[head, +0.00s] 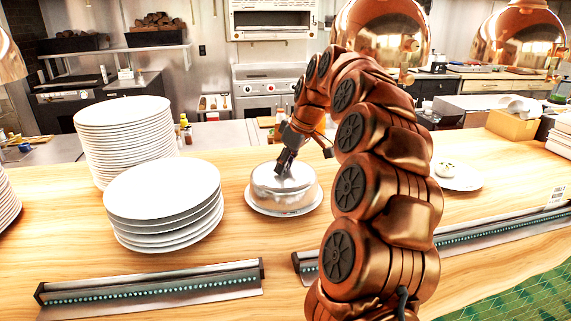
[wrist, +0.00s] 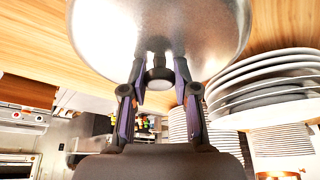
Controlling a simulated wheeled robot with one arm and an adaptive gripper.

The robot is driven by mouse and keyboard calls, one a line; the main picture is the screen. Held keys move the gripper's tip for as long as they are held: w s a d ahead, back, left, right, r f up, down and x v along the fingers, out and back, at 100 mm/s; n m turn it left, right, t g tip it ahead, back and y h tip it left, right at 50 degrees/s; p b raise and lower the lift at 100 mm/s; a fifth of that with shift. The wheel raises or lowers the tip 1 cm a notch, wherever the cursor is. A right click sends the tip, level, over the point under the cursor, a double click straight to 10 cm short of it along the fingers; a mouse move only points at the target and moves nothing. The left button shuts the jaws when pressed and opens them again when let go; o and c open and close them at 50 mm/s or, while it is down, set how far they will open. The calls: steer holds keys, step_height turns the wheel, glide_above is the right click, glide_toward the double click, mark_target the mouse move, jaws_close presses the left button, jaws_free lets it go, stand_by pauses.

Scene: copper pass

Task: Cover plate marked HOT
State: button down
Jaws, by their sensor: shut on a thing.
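A silver dome cover (head: 284,188) sits over a white plate (head: 254,206) on the wooden counter, in the middle of the head view. My gripper (head: 285,165) comes down on it from above and is shut on the knob at its top. In the wrist view the cover (wrist: 160,30) fills the upper middle, and the gripper fingers (wrist: 158,78) are on both sides of the dark knob. Whatever is under the cover is hidden. Another white plate (head: 462,184) with small food on it stands uncovered to the right, partly behind my arm. No HOT marking is readable.
A short stack of plates (head: 165,195) stands close left of the cover, with a taller stack (head: 125,125) behind it. Metal ticket rails (head: 150,290) run along the front edge. Copper heat lamps (head: 385,35) hang above the back right.

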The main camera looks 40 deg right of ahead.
steer(key=c, duration=0.8)
jaws_free()
steer(key=shift+o, duration=0.3)
steer(key=o, duration=0.5)
steer(key=shift+r, duration=0.15)
steer(key=shift+r+p, duration=1)
steer(key=shift+r, duration=1.4)
